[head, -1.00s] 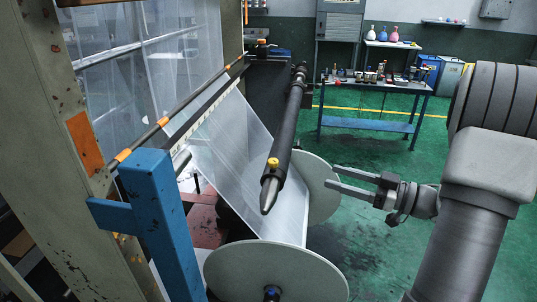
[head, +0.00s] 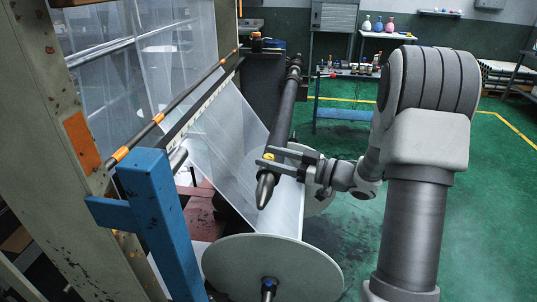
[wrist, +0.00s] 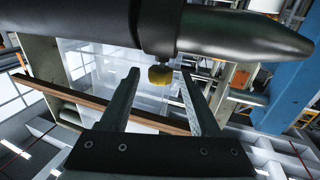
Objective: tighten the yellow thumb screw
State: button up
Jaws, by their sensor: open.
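The yellow thumb screw (head: 268,156) is on a collar near the pointed end of the dark shaft (head: 282,118). In the wrist view the screw (wrist: 161,75) sticks out of the collar on a short stem. My gripper (head: 264,157) is at the screw, coming in from the right. In the wrist view the fingers of my gripper (wrist: 160,82) are open, one on each side of the yellow head. A gap shows on both sides of the head, so it is not gripped. The fingers partly hide the screw in the head view.
A film roll with a round end disc (head: 240,265) lies below the shaft, with film running up to the left. A blue post (head: 160,215) and a beige frame (head: 60,130) stand at the left. Green floor (head: 490,215) is clear at the right.

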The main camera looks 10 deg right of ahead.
jog(key=shift+w+a, duration=0.4)
jog(key=shift+a, duration=0.05)
grip_shut()
jog(key=shift+m+t+h, duration=0.4)
